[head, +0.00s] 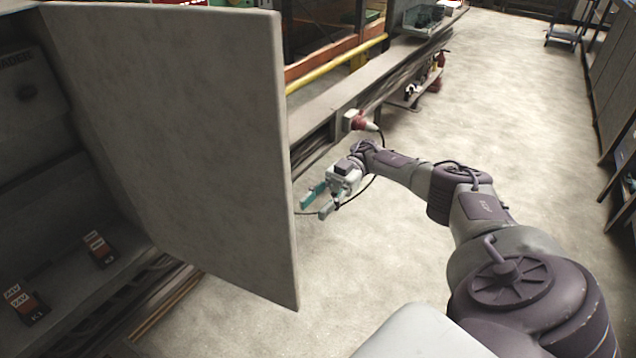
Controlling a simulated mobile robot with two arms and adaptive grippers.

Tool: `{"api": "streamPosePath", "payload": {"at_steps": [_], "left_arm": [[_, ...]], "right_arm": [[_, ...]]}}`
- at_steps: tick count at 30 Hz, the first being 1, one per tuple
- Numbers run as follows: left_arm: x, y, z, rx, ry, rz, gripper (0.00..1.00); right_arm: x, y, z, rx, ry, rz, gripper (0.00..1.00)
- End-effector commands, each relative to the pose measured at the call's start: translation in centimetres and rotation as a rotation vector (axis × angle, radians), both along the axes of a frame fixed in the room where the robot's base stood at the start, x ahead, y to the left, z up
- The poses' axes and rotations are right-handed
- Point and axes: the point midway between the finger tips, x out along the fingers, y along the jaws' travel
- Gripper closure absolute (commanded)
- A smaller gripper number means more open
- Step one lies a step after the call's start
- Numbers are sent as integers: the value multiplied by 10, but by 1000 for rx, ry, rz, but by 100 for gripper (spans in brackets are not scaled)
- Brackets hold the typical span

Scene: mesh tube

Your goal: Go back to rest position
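My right arm comes in from the lower right and reaches to the middle of the head view. Its gripper (316,201) has two teal fingers that stand apart, with nothing between them. It is open and empty, in the air just right of the edge of a large grey panel (175,130). I cannot tell how far it is from the panel. My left gripper and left arm are not in view.
Left of the panel is a dark recess with small red and black labelled boxes (98,249) on a grey surface. A ledge with a red and white plug (358,121) runs behind the gripper. Open floor (500,90) lies to the right, with cabinets (618,90) along the far right.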

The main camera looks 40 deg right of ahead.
Motion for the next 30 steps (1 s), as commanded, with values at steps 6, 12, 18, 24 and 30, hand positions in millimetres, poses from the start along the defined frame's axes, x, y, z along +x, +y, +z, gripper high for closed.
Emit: {"api": "streamPosePath", "payload": {"at_steps": [6, 12, 18, 24, 30], "left_arm": [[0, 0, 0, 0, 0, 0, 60], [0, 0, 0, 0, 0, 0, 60], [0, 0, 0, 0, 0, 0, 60], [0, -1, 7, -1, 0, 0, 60], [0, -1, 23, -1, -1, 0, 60]], "right_arm": [[0, -1, 0, 1, -1, 1, 61], [0, -1, 0, 1, -1, 1, 61], [1, 0, -1, 2, -2, -2, 61], [30, 37, -38, 54, -61, -186, 61], [81, 93, -155, 25, -112, -750, 61]]}}
